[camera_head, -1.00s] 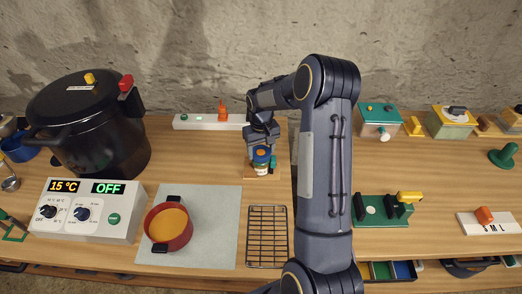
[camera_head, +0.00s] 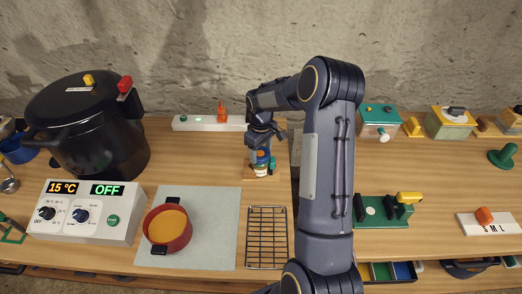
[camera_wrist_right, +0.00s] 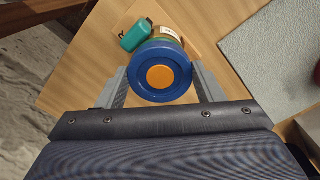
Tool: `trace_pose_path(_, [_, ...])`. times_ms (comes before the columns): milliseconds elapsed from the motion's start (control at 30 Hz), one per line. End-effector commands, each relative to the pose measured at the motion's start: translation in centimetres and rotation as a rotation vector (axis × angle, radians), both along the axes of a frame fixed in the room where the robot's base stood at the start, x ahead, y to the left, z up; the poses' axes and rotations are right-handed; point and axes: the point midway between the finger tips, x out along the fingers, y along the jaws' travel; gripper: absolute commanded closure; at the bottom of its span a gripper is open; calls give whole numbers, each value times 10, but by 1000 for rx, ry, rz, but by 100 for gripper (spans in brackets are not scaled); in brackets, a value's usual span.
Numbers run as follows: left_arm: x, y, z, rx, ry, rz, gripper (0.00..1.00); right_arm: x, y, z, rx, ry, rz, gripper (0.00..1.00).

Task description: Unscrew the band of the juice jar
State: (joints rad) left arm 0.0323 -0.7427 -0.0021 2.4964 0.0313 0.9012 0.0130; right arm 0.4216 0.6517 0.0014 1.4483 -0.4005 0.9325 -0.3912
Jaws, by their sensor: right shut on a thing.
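The juice jar (camera_head: 261,169) stands upright on a small wooden board at the back middle of the table, partly hidden by my right gripper. Its blue band with an orange lid centre (camera_wrist_right: 160,77) faces the camera in the right wrist view. My right gripper (camera_head: 262,150) reaches down over the jar from above. In the right wrist view its two fingers (camera_wrist_right: 160,90) lie on either side of the blue band and are shut on it. A teal block (camera_wrist_right: 136,34) is beside the jar. My left gripper is not in view.
A wire rack (camera_head: 267,238) lies in front of the jar. A red pot (camera_head: 168,228) with orange contents stands on a grey mat (camera_head: 218,215). A black canner (camera_head: 88,125) and control box (camera_head: 88,210) are at left. A white strip (camera_head: 208,123) lies behind.

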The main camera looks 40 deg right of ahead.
Motion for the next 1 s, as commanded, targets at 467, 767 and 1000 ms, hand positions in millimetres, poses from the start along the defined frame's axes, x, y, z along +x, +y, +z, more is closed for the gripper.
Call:
trace_pose_path(467, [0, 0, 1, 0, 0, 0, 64, 1, -1, -1, 0, 1, 397, 66])
trace_pose_path(767, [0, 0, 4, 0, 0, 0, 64, 0, -2, 0, 2, 1, 557, 66])
trace_pose_path(1000, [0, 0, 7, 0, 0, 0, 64, 1, -2, -1, 2, 1, 793, 66])
